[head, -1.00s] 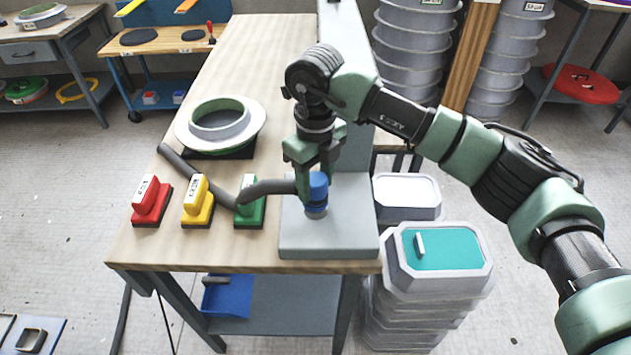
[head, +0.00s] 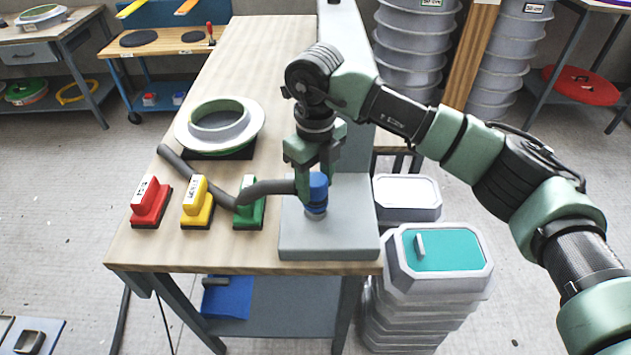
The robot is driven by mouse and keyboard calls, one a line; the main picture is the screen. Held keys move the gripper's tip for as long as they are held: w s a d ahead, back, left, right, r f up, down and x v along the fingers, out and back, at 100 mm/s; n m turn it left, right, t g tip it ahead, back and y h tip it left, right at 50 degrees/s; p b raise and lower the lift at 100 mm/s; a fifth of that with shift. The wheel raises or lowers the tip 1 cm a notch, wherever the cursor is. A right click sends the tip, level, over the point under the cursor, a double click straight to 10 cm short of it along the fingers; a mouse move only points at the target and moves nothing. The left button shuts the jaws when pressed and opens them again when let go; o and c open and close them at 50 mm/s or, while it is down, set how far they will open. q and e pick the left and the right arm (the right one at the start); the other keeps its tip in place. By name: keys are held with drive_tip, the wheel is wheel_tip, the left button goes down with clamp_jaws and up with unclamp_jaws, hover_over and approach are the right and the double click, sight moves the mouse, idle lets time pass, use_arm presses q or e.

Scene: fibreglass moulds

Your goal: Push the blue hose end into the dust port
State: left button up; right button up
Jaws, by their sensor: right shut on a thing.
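The blue hose end (head: 318,188) is upright at the end of a dark grey hose (head: 268,188) that runs left across the bench. My right gripper (head: 314,172) points down and is shut on the blue hose end from above. The hose end stands over the light grey block (head: 300,240) at the front right corner of the bench. The dust port is hidden under or behind the hose end, and I cannot tell how deep the end sits. My left gripper is not in view.
Red (head: 150,203), yellow (head: 197,203) and green (head: 249,205) handled blocks stand on the bench (head: 150,250) to the left, the hose passing over the green one. A round flanged mould (head: 220,127) lies behind them. Stacked grey tubs (head: 435,270) stand right of the bench.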

drive_tip(key=shift+f+b, duration=0.5)
drive_tip(key=shift+f, duration=0.05)
drive_tip(key=o, duration=1.4)
drive_tip(key=shift+o, duration=0.2)
wheel_tip(320, 180, up, 8)
drive_tip(key=shift+f+b, duration=0.1)
drive_tip(key=shift+b, duration=0.75)
